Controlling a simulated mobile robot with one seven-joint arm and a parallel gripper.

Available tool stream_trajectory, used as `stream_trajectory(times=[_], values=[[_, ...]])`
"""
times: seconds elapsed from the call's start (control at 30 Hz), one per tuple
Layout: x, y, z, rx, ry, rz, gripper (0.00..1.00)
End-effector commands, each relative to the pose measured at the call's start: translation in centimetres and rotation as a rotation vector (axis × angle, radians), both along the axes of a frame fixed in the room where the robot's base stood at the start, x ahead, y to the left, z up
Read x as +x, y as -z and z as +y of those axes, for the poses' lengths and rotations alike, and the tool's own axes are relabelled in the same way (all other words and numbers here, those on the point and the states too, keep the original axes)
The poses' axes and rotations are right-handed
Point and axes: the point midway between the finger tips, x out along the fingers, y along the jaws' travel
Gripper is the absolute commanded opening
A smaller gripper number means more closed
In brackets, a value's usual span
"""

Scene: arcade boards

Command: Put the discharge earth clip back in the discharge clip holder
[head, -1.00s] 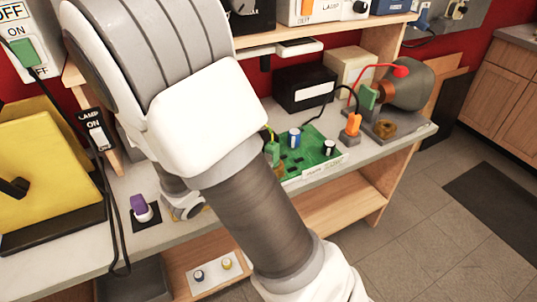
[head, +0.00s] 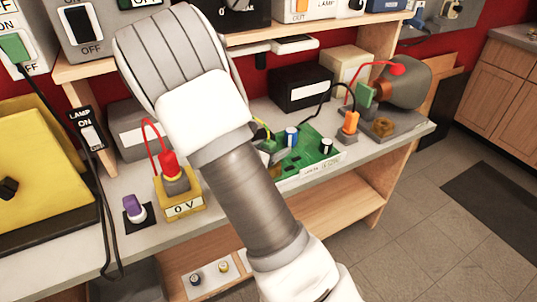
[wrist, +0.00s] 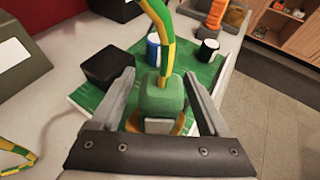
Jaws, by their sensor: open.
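The discharge earth clip, a green block with a green-and-yellow lead, shows in the wrist view (wrist: 160,97) and partly beside my arm in the head view (head: 268,145). It sits at the near edge of the green circuit board (wrist: 92,97), over a copper-coloured part. My gripper (wrist: 160,100) is open, with one finger on each side of the clip and visible gaps between. The head view does not show the fingers; my arm hides them. I cannot identify the discharge clip holder with certainty in either view.
A blue capacitor (wrist: 152,48), a black capacitor (wrist: 207,52) and a black block (wrist: 105,65) stand close by on the board. A yellow 0 V box (head: 182,207) with a red plug stands left of my arm. An orange clip (head: 351,122) is at right.

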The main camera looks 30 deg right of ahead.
Motion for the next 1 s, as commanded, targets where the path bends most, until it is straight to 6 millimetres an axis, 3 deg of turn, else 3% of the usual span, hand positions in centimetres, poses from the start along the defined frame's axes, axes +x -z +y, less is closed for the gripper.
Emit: stream_trajectory(times=[0.2,0.63,1.0], values=[[0.02,-0.02,-0.02,0.0,-0.001,0.0,0.77],[0.01,-0.01,0.0,0.0,0.0,0.0,0.0],[0.02,-0.26,0.0,0.001,-0.001,-0.001,0.0]])
